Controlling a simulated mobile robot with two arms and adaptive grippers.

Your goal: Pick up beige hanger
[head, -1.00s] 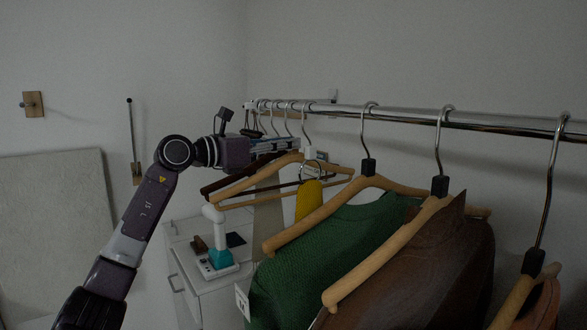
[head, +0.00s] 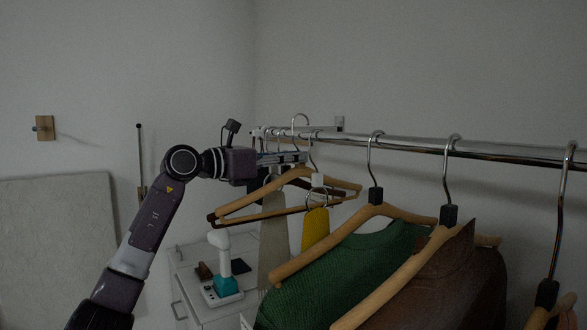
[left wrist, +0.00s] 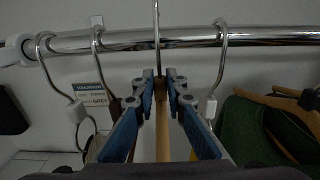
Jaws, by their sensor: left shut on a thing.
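The beige wooden hanger (head: 243,204) is in my left gripper (head: 301,157), seen in the head view. Its metal hook (head: 300,119) stands up above the rail (head: 400,142). In the left wrist view, the blue-padded fingers (left wrist: 161,90) of my left gripper are shut around the neck of the hanger, with its beige wood (left wrist: 165,140) between them. The hook passes in front of the rail there, and its top is cut off. My right gripper is not in view.
Hangers with a green sweater (head: 345,262) and a brown garment (head: 440,285) hang to the right. A yellow item (head: 316,230) hangs close by the held hanger. A white cabinet (head: 205,258) with a teal and white device (head: 226,275) stands below.

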